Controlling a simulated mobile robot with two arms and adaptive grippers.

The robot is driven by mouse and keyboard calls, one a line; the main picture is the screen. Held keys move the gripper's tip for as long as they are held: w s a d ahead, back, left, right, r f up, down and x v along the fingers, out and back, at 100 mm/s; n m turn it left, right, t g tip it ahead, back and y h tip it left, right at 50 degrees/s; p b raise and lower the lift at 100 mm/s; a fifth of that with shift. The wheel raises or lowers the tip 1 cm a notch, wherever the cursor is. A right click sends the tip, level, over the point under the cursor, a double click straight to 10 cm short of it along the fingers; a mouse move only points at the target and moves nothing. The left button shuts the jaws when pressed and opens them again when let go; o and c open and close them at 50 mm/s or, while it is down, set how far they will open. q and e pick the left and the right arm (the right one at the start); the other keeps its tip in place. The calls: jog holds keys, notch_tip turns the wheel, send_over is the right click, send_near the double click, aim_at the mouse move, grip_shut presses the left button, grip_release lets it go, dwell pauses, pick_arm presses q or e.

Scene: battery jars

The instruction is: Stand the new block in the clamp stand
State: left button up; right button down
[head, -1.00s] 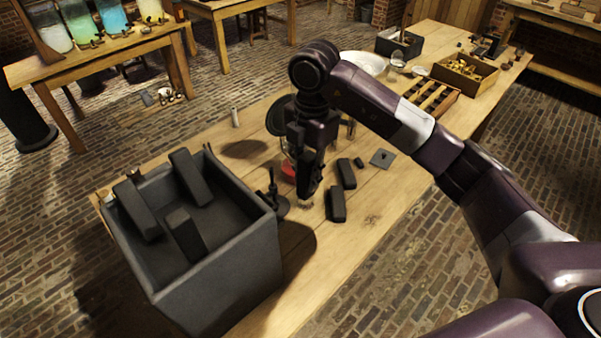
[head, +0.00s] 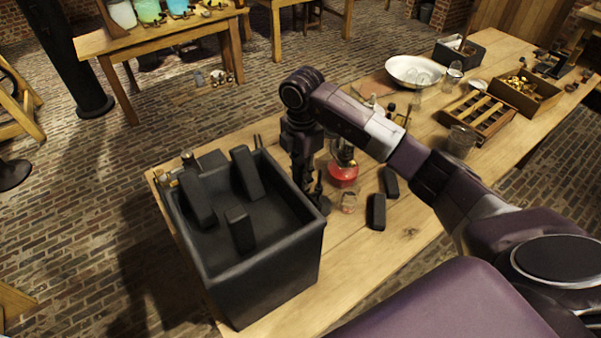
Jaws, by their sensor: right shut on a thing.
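My right gripper (head: 303,172) points down just behind the right wall of the big dark box. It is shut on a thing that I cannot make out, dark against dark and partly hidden. The small black clamp stand (head: 319,198) is upright on the table, right beside the gripper's tips. I cannot tell whether they touch. Two black blocks, one nearer (head: 376,212) and one farther (head: 390,182), lie on the table to the right. I cannot tell which block is the new one. My left gripper is not in view.
The dark box (head: 265,258) holds several dark blocks (head: 247,172). A red-based lamp (head: 343,175) and a small glass (head: 348,202) stand close by the gripper. A glass beaker (head: 460,140), wooden rack (head: 478,114) and white bowl (head: 414,70) are farther back. The near-right tabletop is clear.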

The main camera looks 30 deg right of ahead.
jog(key=shift+w+f+b, duration=0.1)
jog(key=shift+f+b, duration=0.25)
jog(key=shift+f, duration=0.4)
jog(key=shift+f, duration=0.3)
dwell(0.8)
jog(key=shift+f+b, duration=0.55)
jog(key=shift+f, duration=0.3)
dwell(0.5)
jog(key=shift+f+b, duration=1.2)
jog(key=shift+f, duration=0.7)
jog(key=c, duration=1.6)
grip_release()
